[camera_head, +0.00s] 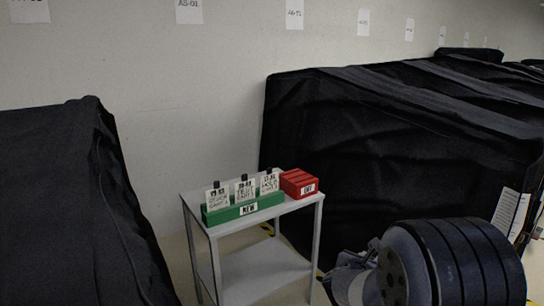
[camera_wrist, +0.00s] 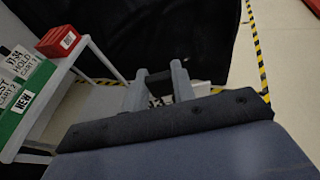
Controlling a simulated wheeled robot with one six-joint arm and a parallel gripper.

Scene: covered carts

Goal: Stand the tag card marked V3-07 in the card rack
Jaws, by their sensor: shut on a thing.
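My gripper (camera_wrist: 157,90) is shut on a black piece (camera_wrist: 158,76), which looks like the grip tab of a tag card. The card's face below it is mostly hidden, and I cannot read its mark. In the head view my gripper (camera_head: 345,280) is in front of the table and to its right, apart from it. A green rack (camera_head: 240,213) labelled NEW holds three upright white tag cards with black tabs, also at the left of the wrist view (camera_wrist: 12,122). Their codes are too blurred to read surely. A red rack (camera_head: 299,183) labelled OUT stands behind right, with no card visible.
Both racks are on a small grey two-shelf table (camera_head: 200,235); its lower shelf looks empty. Black covered carts stand at left (camera_head: 50,200) and right (camera_head: 400,140). Yellow-black tape (camera_wrist: 262,60) marks the pale floor. Paper labels hang on the back wall.

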